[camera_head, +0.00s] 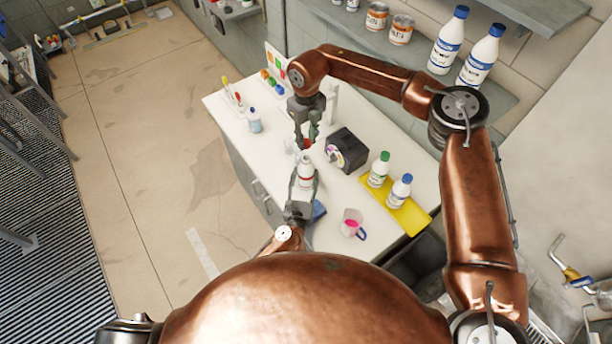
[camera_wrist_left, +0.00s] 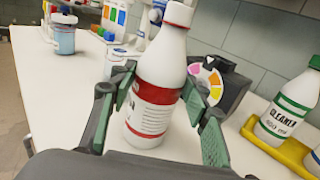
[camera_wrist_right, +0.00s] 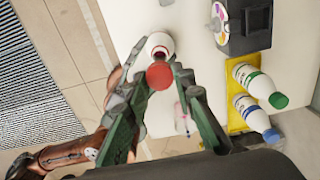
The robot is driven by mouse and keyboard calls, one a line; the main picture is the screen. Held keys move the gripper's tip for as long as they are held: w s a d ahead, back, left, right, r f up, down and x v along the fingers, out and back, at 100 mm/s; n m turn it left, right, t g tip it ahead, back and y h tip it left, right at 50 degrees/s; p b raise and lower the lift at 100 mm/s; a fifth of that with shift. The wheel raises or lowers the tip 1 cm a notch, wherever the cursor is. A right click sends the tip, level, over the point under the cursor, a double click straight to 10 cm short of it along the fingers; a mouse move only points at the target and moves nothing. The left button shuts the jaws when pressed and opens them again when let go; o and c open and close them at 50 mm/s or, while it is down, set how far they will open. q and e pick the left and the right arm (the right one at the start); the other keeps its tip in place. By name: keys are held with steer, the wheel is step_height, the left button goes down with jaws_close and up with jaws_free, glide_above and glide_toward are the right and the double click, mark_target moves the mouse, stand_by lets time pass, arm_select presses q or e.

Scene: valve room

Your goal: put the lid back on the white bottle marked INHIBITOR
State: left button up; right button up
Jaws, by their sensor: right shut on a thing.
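The white bottle (camera_head: 306,180) has a red label band, whose words I cannot fully read. It stands between the fingers of my left gripper (camera_head: 303,190); in the left wrist view the pads flank the bottle (camera_wrist_left: 160,85) closely at its band. My right gripper (camera_head: 308,136) comes down from above, shut on a red lid (camera_wrist_right: 159,76), just by the bottle's top. I cannot tell whether the lid touches the bottle.
A black box with a coloured dial (camera_head: 347,150) stands right of the bottle. A yellow tray (camera_head: 412,218) holds a green-capped bottle (camera_head: 379,170) and a blue-capped bottle (camera_head: 400,190). A cup with pink contents (camera_head: 351,224) stands near the front. A small blue-topped bottle (camera_head: 254,120) stands left.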

arm_select(q)
jaws_close()
arm_select(e)
steer(key=shift+f, duration=2.5)
steer(key=shift+f, duration=0.1)
steer(key=shift+f, duration=0.8)
steer(key=shift+f, duration=0.55)
